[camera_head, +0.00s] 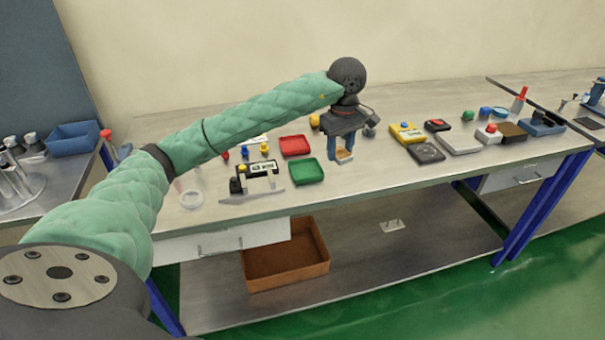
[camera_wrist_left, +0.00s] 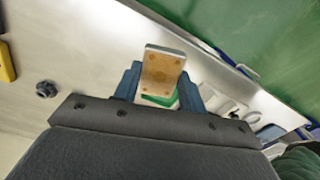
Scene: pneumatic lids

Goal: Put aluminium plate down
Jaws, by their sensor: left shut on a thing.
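My left gripper (camera_head: 341,148) is over the front middle of the workbench (camera_head: 390,162), pointing down. Its blue fingers are shut on a small plate (camera_head: 344,156), which looks tan in the head view. My right gripper is not in view.
A green tray (camera_head: 308,171) and a red tray (camera_head: 295,145) lie left of the gripper. A yellow box (camera_head: 407,132) and a dark box (camera_head: 427,153) stand right. Bare bench lies near the front edge. A brown bin (camera_head: 287,260) sits on the lower shelf.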

